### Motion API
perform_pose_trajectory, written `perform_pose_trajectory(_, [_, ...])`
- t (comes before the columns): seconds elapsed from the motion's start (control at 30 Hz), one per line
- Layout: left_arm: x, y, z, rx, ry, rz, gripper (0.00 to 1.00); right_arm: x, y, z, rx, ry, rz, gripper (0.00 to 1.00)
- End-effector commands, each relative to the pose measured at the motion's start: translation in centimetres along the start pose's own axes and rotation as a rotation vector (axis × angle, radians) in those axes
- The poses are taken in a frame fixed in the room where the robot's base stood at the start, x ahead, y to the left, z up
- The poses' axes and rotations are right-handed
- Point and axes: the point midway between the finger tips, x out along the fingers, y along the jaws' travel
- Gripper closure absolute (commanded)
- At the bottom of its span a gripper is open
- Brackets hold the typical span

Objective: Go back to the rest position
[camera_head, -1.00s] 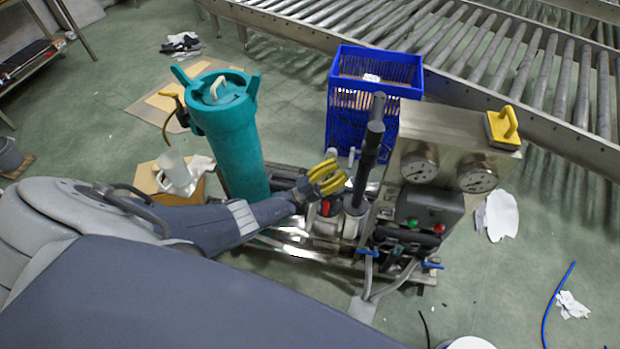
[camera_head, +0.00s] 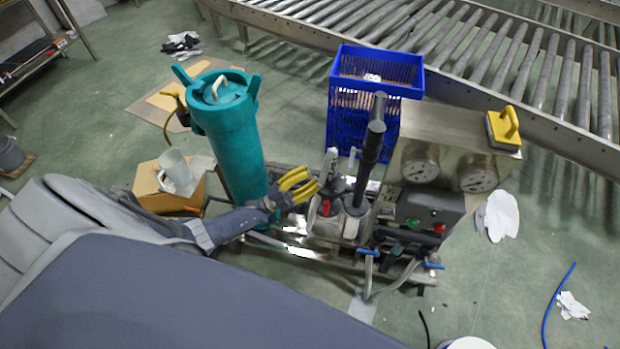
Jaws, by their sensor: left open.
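My left gripper (camera_head: 305,184) has yellow fingers that are open and empty. It is between the teal cylinder and the black upright handle, in front of the blue crate in the picture. My left arm comes in from the lower left. The teal cylinder (camera_head: 232,150) stands upright with a lid and a white handle on top. A machine with a metal panel (camera_head: 447,140) carries two gauges, a black upright handle (camera_head: 370,150) and a red part (camera_head: 325,207) near my gripper. My right gripper is out of view.
A blue crate (camera_head: 347,137) stands behind the machine. A yellow-handled block (camera_head: 503,128) sits on the panel's top. A white mug (camera_head: 178,174) stands on a cardboard box (camera_head: 150,190) at left. A roller conveyor (camera_head: 480,55) crosses the back.

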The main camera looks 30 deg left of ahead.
Motion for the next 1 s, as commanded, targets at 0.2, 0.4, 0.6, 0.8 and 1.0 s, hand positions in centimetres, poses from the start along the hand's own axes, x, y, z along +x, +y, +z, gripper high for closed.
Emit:
perform_pose_trajectory(0.2, [0.0,0.0,0.0,0.0,0.0,0.0,0.63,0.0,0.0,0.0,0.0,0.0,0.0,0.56])
perform_pose_trajectory(0.4, [0.0,0.0,0.0,-0.012,0.0,0.0,0.63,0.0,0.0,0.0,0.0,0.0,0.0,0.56])
perform_pose_trajectory(0.6, [-0.2,2.6,1.3,-0.1,-0.063,0.112,0.63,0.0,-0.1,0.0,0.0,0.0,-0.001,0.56])
perform_pose_trajectory(0.8, [-2.3,7.5,5.5,-0.209,-0.288,0.296,0.63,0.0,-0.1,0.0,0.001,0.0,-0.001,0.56])
perform_pose_trajectory(1.0, [-8.2,13.5,8.1,-0.356,-0.603,0.438,0.63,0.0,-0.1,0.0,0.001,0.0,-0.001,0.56])
